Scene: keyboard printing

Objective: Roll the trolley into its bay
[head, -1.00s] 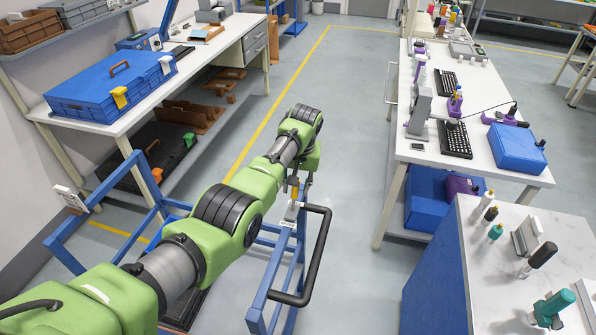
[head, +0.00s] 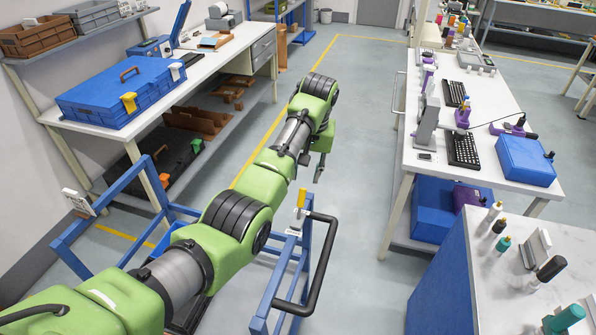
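The trolley (head: 274,287) is a blue tubular frame at lower left, with a black looped handle (head: 325,262) on its right side. A small yellow lever (head: 301,198) stands on a white plate at the top of its right side. My green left arm reaches across the trolley and hides much of its middle. My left gripper (head: 318,174) is small and edge-on, just above and beyond the yellow lever, apart from it. Its finger opening is not clear. Yellow floor lines (head: 244,172) run beside and behind the trolley; which area is the bay is unclear. My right gripper is out of view.
A left bench (head: 150,118) carries a blue case (head: 122,92). A right bench (head: 440,181) holds keyboards, and a blue-sided cabinet (head: 438,285) stands at lower right. The grey aisle floor (head: 360,130) between the benches is clear.

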